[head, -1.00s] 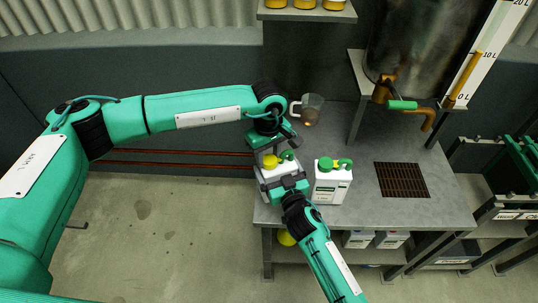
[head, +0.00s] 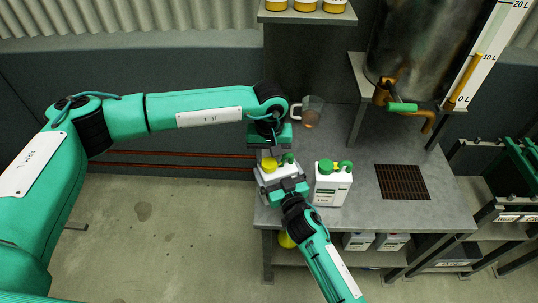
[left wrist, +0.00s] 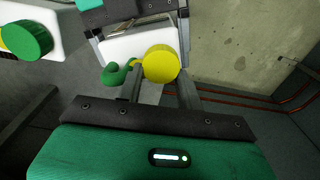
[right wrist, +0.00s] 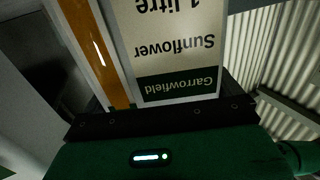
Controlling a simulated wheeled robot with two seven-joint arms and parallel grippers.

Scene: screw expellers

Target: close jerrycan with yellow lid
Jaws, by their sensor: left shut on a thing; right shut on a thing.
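The white jerrycan (head: 266,180) with a green spout (head: 288,159) stands near the left front of the metal table. Its yellow lid (head: 269,165) is on top; it also shows in the left wrist view (left wrist: 161,63). My left gripper (left wrist: 161,80) is shut on the yellow lid from the back. I cannot tell how tightly the lid sits on the neck. My right gripper (head: 289,187) is shut on the jerrycan's body from the front. The jerrycan's label (right wrist: 180,50) fills much of the right wrist view, upside down.
A second white jerrycan (head: 332,190) with a green lid stands close on the right. A clear jug (head: 312,112) stands behind.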

